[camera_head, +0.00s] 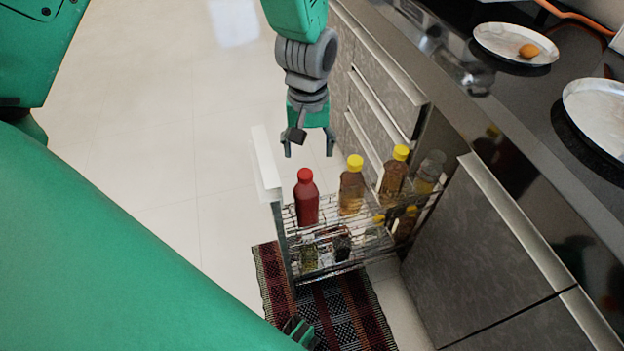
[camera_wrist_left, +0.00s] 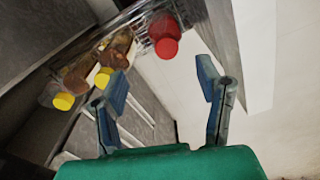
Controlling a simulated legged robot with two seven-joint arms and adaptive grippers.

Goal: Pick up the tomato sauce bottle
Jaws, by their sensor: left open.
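The tomato sauce bottle is the red bottle with a red cap (camera_head: 307,199). It stands upright on the upper wire shelf of a pulled-out rack (camera_head: 282,240), at the rack's outer end. My left gripper (camera_head: 308,150) is open and empty, pointing down above the rack, just above the red cap in the picture and apart from it. In the left wrist view the red bottle (camera_wrist_left: 164,38) shows beyond the open left fingers (camera_wrist_left: 162,86), with nothing between them. A small green and dark part of mine shows at the bottom edge; I cannot tell whether it is my right gripper.
Yellow-capped bottles (camera_head: 351,188) (camera_head: 394,174) stand beside the red one, with smaller jars below. The rack's white front panel (camera_head: 265,165) rises close by. Cabinets and a dark counter with plates (camera_head: 515,43) are on the right. The floor at left is clear; a striped rug (camera_head: 335,315) lies below.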

